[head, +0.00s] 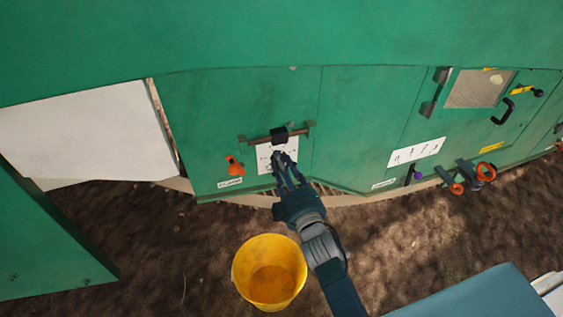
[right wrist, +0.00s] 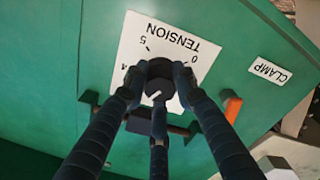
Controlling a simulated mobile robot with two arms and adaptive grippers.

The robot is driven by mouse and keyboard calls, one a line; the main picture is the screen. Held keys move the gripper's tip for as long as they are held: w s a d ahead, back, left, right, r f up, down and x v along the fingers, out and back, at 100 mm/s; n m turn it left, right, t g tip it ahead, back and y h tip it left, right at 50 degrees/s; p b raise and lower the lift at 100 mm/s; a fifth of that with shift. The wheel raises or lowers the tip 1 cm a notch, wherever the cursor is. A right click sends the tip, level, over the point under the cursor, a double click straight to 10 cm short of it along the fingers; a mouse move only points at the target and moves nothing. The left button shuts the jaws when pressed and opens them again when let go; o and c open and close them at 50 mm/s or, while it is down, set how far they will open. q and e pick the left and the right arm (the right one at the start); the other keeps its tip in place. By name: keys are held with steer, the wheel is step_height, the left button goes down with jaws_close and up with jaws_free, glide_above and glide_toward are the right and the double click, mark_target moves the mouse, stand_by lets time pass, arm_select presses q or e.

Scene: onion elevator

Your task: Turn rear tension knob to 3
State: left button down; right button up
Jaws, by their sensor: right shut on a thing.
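A round black knob (right wrist: 159,72) sits on the white TENSION scale plate (right wrist: 180,48), which appears upside down in the right wrist view. A short white mark on the knob points down and slightly left there. I can read 5, 4 and 0 on the scale; the numbers near the mark are hidden by my fingers. My right gripper (right wrist: 158,98) is shut on the knob, with fingers on both sides and one below. In the head view my right gripper (head: 283,162) reaches the scale plate (head: 266,158) and hides the knob. My left gripper is not in view.
A bar with a black block (head: 279,136) is close above the plate. An orange clamp handle (head: 234,166) is to its left. A yellow bucket (head: 269,273) stands on the ground below. Another white scale plate (head: 416,152) and orange knobs (head: 486,173) are farther right.

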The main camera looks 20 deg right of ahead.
steer(key=shift+d+f, duration=0.1)
steer(key=shift+d, duration=0.1)
stand_by(0.3)
steer(key=o, duration=1.2)
steer(key=shift+c, duration=0.2)
steer(key=shift+s, duration=0.25)
steer(key=s, duration=1.1)
steer(key=shift+s+d, duration=0.15)
steer(key=shift+s, duration=0.1)
